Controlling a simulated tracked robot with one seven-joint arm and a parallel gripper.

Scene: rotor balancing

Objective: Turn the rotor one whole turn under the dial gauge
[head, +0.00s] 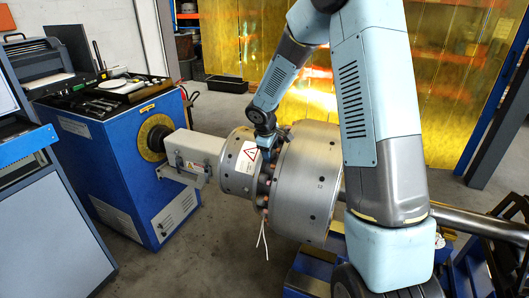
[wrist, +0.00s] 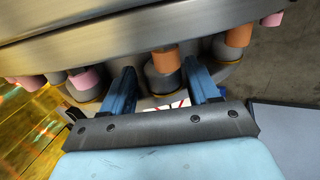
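The rotor (head: 307,185) is a steel body with a wide drum at right and a smaller drum (head: 238,165) at left. A ring of capped studs runs between the drums. My gripper (head: 268,146) reaches down to this ring from above. In the wrist view my gripper (wrist: 161,68) has its two blue fingers apart, one on each side of an orange-capped stud (wrist: 164,72). A gap shows left of the stud; whether the right finger touches it I cannot tell. I cannot make out the dial gauge in either view.
A blue drive cabinet (head: 137,185) with tools on top stands left, joined to the rotor by a grey housing (head: 190,153). A shaft (head: 475,219) extends right. White cords (head: 262,236) hang below the rotor. A yellow curtain (head: 440,80) stands behind. Floor shows clear in front.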

